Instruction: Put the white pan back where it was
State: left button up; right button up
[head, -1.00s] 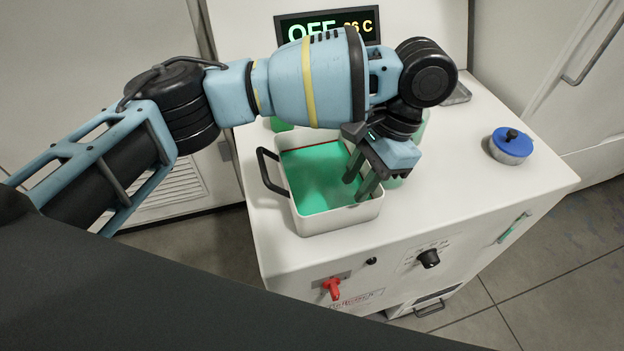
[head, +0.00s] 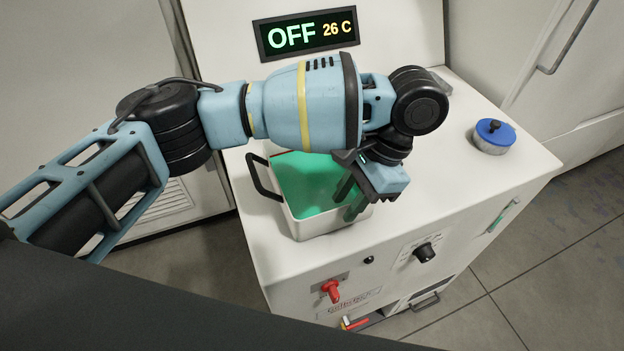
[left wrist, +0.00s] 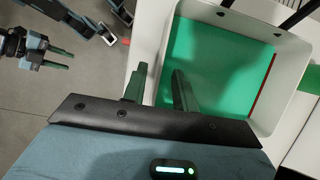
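The white pan (head: 318,223), with green inside and a black handle (head: 258,176) on its left, stands on the white machine top. My left gripper (head: 348,200) is over the pan's right side, fingers pointing down. In the left wrist view, the gripper (left wrist: 157,85) is open. The white pan wall (left wrist: 166,50) runs between its fingers, one finger outside and one inside the pan. Whether either finger touches the wall cannot be told. My right gripper (left wrist: 60,58) shows only in the left wrist view, open and empty, away from the pan.
A display (head: 306,34) at the back reads OFF and 26 C. A round tin with a blue lid (head: 494,136) stands at the right. A red switch (head: 331,290) and black knob (head: 426,252) are on the front. The machine top (head: 450,170) is clear between pan and tin.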

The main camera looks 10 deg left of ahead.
aim_at(328, 232)
pick_arm(q)
jog(key=shift+x, duration=2.6)
jog(key=shift+d, duration=0.1)
grip_shut()
jog(key=shift+r, duration=0.1)
